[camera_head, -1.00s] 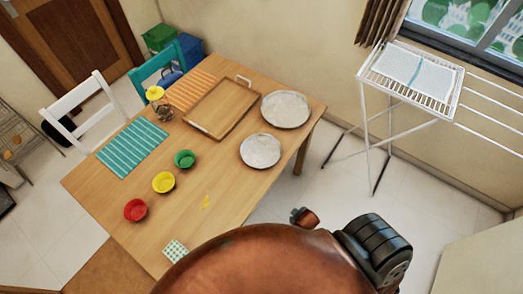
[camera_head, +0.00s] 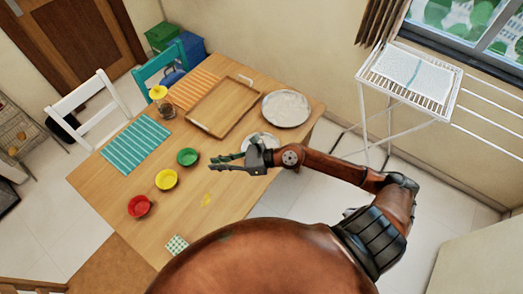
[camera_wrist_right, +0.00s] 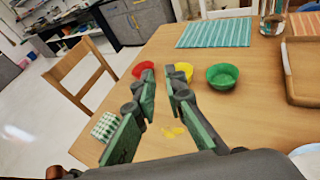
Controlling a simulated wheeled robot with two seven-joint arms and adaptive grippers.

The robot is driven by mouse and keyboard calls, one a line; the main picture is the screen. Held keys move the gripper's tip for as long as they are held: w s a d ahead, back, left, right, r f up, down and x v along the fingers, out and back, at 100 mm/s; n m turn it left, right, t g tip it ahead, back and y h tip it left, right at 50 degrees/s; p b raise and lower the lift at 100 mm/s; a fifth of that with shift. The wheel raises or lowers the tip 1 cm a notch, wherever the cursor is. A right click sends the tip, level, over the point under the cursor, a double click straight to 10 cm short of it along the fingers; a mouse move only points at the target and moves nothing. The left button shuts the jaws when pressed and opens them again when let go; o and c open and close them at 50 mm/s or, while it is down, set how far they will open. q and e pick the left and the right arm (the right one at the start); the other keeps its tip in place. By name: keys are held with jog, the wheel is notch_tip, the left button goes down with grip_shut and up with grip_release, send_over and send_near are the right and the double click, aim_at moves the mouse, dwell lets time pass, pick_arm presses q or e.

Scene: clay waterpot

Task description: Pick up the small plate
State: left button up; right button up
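The small plate (camera_head: 264,137) is round and pale grey and lies on the wooden table's right part. My right gripper covers much of it in the head view, leaving its far rim visible. A pale curved edge at the lower right of the wrist view may be this plate (camera_wrist_right: 309,152). My right gripper (camera_head: 213,163) is open and empty above the table, its fingers pointing left towards the green bowl. Its two fingers also show apart in the wrist view (camera_wrist_right: 160,80). My left gripper is not in view.
The large plate (camera_head: 286,108) lies just beyond the small one. A wooden tray (camera_head: 199,123) is to its left. Green (camera_head: 187,157), yellow (camera_head: 166,179) and red (camera_head: 139,206) bowls stand in a row. A yellow mark (camera_head: 206,201) and a checked cloth (camera_head: 177,245) are near the front edge.

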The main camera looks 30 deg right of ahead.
jog(key=s+d+f+n+g+h, duration=0.2)
jog(key=d+f+n+g+h, duration=0.25)
jog(key=d+f+n, duration=0.45)
jog(key=d+f+h, duration=0.3)
jog(key=d, duration=0.4)
jog(key=d+f+h, duration=0.2)
jog(key=d+h, duration=0.2)
jog(key=d, duration=0.4)
jog(key=shift+n+g, duration=0.35)
jog(key=shift+n, duration=0.05)
jog(key=x, duration=0.7)
jog(key=shift+s+d+f+p, duration=0.1)
jog(key=shift+f+p, duration=0.2)
jog(key=shift+f, duration=0.15)
grip_shut()
jog(key=shift+r, duration=0.15)
